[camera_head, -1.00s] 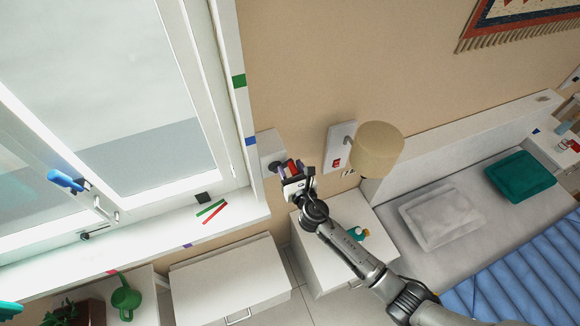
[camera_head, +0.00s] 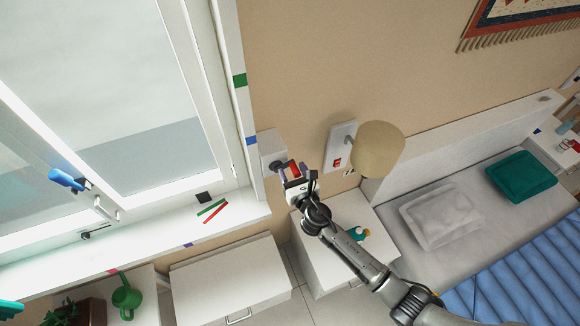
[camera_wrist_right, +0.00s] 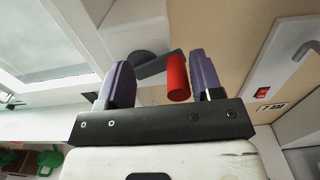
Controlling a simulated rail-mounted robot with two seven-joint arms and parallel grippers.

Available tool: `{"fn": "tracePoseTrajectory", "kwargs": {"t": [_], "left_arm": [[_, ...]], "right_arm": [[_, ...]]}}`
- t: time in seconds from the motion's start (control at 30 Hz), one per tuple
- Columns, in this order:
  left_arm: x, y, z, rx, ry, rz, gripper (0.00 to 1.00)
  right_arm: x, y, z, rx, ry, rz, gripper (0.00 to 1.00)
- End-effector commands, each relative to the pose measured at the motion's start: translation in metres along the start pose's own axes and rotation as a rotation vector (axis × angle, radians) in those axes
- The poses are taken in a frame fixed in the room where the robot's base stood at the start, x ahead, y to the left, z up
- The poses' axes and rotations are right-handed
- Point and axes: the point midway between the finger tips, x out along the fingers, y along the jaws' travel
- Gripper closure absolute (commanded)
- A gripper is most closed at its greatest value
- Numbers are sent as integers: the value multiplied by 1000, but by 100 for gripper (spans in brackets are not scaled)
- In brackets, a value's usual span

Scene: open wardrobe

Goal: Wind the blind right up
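The winder (camera_head: 270,148) is a pale box on the wall beside the window, with a dark crank (camera_wrist_right: 150,64) and a red handle (camera_head: 294,170). My right gripper (camera_head: 297,176) is at the handle. In the right wrist view the red handle (camera_wrist_right: 177,78) stands between the two purple fingers of the gripper (camera_wrist_right: 158,82). It is close to the right finger, with a wide gap to the left one, so the gripper is open around it. The window (camera_head: 130,90) shows a pale upper area and a grey lower area; I cannot tell where the blind's edge is.
A lamp (camera_head: 376,150) and a wall plate with a red switch (camera_head: 340,148) are just right of the gripper. A white bedside cabinet (camera_head: 345,210) stands below my arm. The sill (camera_head: 160,232) carries red and green strips. A bed (camera_head: 480,230) is at the right.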

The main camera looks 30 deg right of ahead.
Motion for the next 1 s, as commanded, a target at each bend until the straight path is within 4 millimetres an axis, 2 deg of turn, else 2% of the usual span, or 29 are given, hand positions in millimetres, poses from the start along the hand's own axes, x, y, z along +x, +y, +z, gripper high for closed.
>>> {"fn": "tracePoseTrajectory", "kwargs": {"t": [0.6, 1.0], "left_arm": [[0, 2, 0, -5, 1, 4, 40], [0, -1, 0, 5, -1, -4, 40]], "right_arm": [[-59, 0, 0, 0, 1, 1, 40], [-68, 0, 0, 1, 0, 0, 40]]}}
